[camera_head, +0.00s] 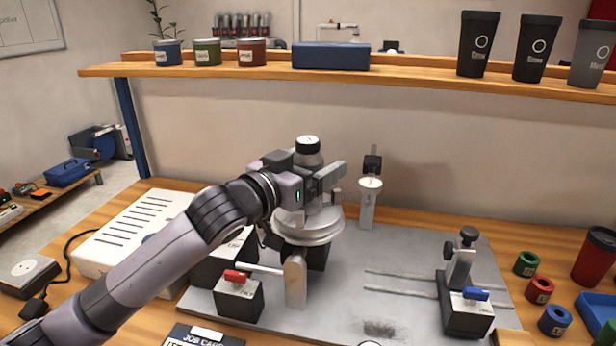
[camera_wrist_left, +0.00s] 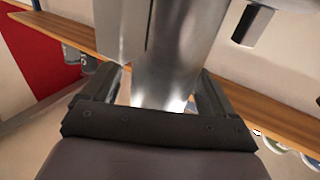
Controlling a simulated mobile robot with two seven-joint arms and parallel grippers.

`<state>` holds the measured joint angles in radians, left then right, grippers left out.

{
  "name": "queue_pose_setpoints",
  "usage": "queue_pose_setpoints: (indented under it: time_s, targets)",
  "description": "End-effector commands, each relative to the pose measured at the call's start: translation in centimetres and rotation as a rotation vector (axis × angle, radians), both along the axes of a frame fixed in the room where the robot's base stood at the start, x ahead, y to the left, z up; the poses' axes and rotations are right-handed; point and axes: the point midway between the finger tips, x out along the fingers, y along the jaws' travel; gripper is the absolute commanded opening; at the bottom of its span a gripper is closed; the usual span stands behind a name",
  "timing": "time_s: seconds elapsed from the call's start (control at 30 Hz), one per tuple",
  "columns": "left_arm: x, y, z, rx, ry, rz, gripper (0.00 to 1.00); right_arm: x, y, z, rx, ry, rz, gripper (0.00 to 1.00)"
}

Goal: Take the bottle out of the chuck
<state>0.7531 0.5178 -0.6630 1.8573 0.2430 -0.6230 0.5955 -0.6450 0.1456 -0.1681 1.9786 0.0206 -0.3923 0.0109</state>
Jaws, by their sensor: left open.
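The bottle (camera_head: 308,158) is a silvery cylinder with a black cap and stands upright above the chuck (camera_head: 308,226), a round grey metal disc. My left gripper (camera_head: 328,178) is at the bottle's height, with its fingers open around the bottle. It hides most of the bottle's middle, and I cannot see clearly how the chuck holds its lower part. In the left wrist view a shiny metal cylinder, probably the bottle (camera_wrist_left: 172,65), rises between the two dark fingers of my left gripper (camera_wrist_left: 155,95). Contact cannot be told. My right gripper is not in view.
A post with a white disc (camera_head: 370,184) stands just right of the chuck. A red-switch box (camera_head: 238,299) is in front, and a blue-switch clamp stand (camera_head: 466,312) is at the right. A shelf (camera_head: 420,77) with tumblers runs behind. The plate's middle right is mostly clear.

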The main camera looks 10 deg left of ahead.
Motion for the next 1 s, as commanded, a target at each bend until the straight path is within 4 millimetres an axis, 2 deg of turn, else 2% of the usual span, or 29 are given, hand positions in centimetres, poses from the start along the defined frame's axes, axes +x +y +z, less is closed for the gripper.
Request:
queue_pose_setpoints:
  time_s: [0.33, 0.37, 0.5, 0.53, 0.83, 1.0]
  targets:
    - [0.6, -0.3, 0.0, 0.002, -0.001, -0.001, 0.87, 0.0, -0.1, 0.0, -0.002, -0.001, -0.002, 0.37]
    - [0.6, -0.3, 0.0, 0.002, -0.001, 0.000, 0.81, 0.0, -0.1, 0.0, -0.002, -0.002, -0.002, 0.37]
    - [0.6, -0.3, 0.0, 0.001, 0.000, 0.000, 0.35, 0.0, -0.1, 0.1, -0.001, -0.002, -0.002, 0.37]
    - [0.6, -0.3, 0.0, 0.001, 0.000, 0.000, 0.27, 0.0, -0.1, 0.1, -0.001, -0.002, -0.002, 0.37]
    - [0.6, -0.3, 0.2, 0.001, -0.003, 0.000, 0.27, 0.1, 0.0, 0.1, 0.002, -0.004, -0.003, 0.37]
    - [0.6, -0.3, 1.3, 0.001, -0.005, 0.001, 0.27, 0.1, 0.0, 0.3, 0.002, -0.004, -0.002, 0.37]
